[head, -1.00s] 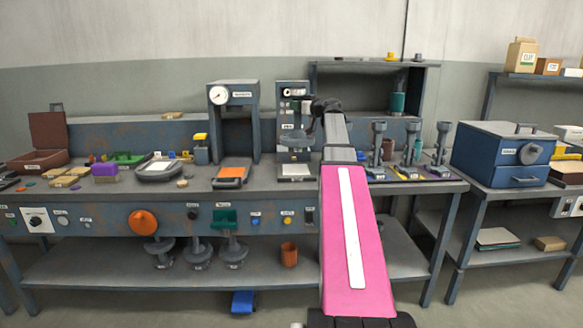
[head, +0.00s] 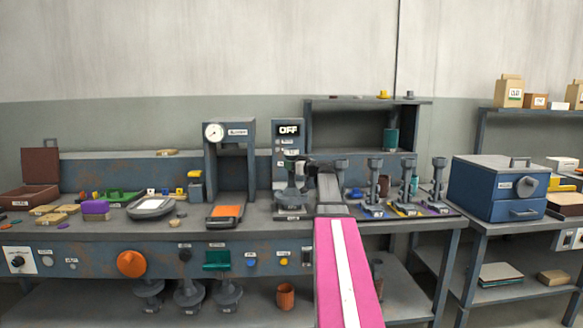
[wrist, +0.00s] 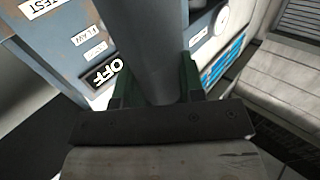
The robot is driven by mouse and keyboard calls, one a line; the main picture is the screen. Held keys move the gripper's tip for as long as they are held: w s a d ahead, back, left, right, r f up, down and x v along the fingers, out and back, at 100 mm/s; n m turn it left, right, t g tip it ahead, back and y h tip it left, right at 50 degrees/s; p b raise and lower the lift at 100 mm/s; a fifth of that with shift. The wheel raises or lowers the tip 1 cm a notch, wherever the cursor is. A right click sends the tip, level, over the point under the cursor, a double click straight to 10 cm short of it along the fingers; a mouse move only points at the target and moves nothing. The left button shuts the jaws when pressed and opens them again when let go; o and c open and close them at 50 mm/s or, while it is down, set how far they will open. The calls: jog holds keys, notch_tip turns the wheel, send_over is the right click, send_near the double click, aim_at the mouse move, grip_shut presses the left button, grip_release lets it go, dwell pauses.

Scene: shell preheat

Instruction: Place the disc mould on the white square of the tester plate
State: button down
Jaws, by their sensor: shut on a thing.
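My gripper (head: 298,162) is at the tester (head: 289,148), a blue-grey upright unit whose display reads OFF. It is shut on the disc mould (head: 292,197), a grey piece with a stem and a wide round base. In the wrist view the green fingers (wrist: 157,82) stand on either side of the grey stem (wrist: 150,45). The mould is upright, low over the tester plate (head: 293,216). Its base hides most of the white square; I cannot tell whether it touches. The wrist view does not show the base or the plate.
A press with a dial (head: 230,150) and an orange pad stands just left of the tester. Several stemmed grey moulds (head: 408,185) stand on coloured marks to the right. A blue oven-like box (head: 500,187) is on the right bench.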

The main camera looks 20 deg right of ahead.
jog(key=shift+f, duration=0.35)
jog(key=c, duration=0.7)
grip_release()
jog(key=shift+s, duration=0.2)
jog(key=v, duration=1.1)
jog(key=shift+s+d, duration=0.2)
jog(key=shift+s, duration=0.1)
